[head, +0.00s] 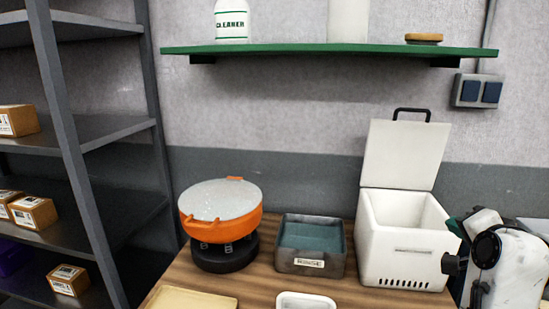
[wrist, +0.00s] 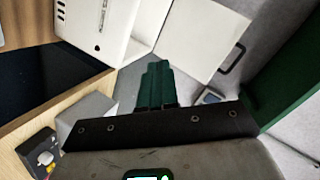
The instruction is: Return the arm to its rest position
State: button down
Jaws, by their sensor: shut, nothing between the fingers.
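My gripper (wrist: 155,85) shows in the wrist view with its green fingers together and nothing between them. In the head view my white and black arm is at the lower right edge, beside the right side of the white box (head: 405,244). Its fingers are mostly hidden there. The box stands on the wooden table (head: 185,283) with its lid (head: 405,155) raised. The box and lid also fill the top of the wrist view, beyond my fingers, apart from them as far as I can tell.
A green wall shelf (head: 330,51) holds a cleaner bottle (head: 231,20). An orange pot (head: 222,208) sits on a black burner (head: 225,254). A grey tray (head: 311,264) is left of the box. A switch (head: 478,91) is on the wall. A dark rack (head: 62,90) stands left.

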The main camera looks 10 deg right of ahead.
jog(key=s+a+f+n+g+y, duration=0.1)
jog(key=s+a+f+n+g, duration=0.15)
jog(key=f, duration=0.45)
jog(key=s+a+f+n+g, duration=0.15)
jog(key=s+f, duration=0.25)
jog(key=f, duration=0.4)
jog(key=s+a+f+n+g, duration=0.2)
jog(key=s+a+f+n, duration=0.1)
jog(key=s+f, duration=0.4)
jog(key=s+a+f+n+g+y, duration=0.1)
jog(key=s+a+f+n+g, duration=0.2)
jog(key=s+f, duration=0.4)
jog(key=s+a+f+n+g+y, duration=0.1)
jog(key=s+a+f+n+g, duration=0.2)
jog(key=s+f, duration=0.4)
jog(key=s, duration=0.7)
jog(key=shift+s+a, duration=0.2)
jog(key=shift+a, duration=0.1)
